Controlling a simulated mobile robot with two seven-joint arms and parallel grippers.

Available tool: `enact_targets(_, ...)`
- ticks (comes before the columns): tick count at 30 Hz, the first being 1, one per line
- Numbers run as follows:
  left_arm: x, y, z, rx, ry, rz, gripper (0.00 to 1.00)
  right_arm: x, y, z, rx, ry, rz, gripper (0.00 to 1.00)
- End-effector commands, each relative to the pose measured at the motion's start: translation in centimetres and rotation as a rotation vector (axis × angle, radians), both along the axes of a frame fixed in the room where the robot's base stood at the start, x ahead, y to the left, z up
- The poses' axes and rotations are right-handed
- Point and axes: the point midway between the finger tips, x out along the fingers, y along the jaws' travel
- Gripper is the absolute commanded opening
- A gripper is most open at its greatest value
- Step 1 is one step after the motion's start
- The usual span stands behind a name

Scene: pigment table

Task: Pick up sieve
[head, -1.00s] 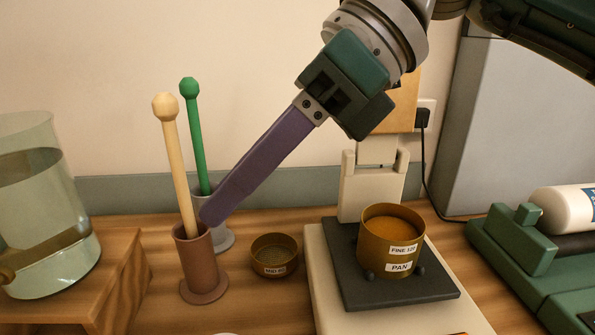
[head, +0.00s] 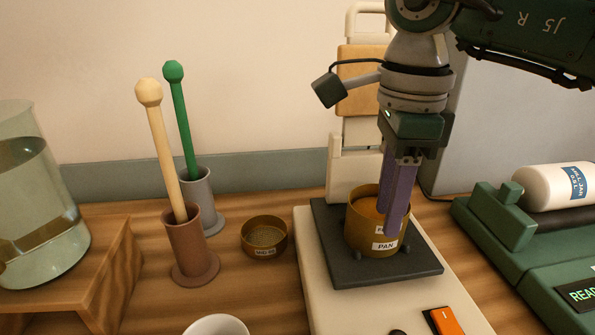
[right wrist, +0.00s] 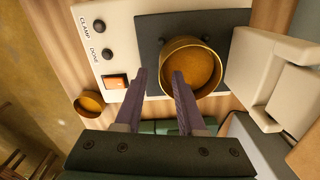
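A brass sieve labelled FINE in the earlier frame (head: 362,201) sits on the brass pan (head: 362,240) on the dark plate of a cream machine. The near finger hides most of its label. The right wrist view shows the sieve from above with orange powder in it (right wrist: 205,70). My right gripper (head: 391,222) points down at the sieve with its purple fingers apart. In the right wrist view the fingertips (right wrist: 160,74) lie on either side of the near rim, one over the opening, one outside. I cannot tell whether they touch it. My left gripper is out of view.
A small MID sieve (head: 264,234) stands on the table left of the machine (head: 318,290). Two pestle-like rods stand in a brown holder (head: 190,250) and a grey holder (head: 203,200). A glass beaker (head: 40,230) stands far left. A green roller machine (head: 500,225) stands at right.

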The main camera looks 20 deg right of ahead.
Motion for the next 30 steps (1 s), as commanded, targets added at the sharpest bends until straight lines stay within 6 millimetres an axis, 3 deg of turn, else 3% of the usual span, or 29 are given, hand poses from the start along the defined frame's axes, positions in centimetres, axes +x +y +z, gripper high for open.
enact_targets(4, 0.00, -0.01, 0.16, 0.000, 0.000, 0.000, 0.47, -0.02, -0.02, -1.38, 0.000, 0.000, -0.001, 0.39)
enact_targets(11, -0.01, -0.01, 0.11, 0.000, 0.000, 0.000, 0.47, 0.01, -0.02, -1.54, 0.001, -0.001, 0.000, 0.39)
enact_targets(21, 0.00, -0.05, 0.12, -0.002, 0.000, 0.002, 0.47, 0.02, -0.02, -1.50, 0.001, -0.001, 0.000, 0.01)
enact_targets(30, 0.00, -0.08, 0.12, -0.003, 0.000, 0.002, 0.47, 0.02, -0.03, -1.49, 0.001, -0.001, 0.000, 0.00)
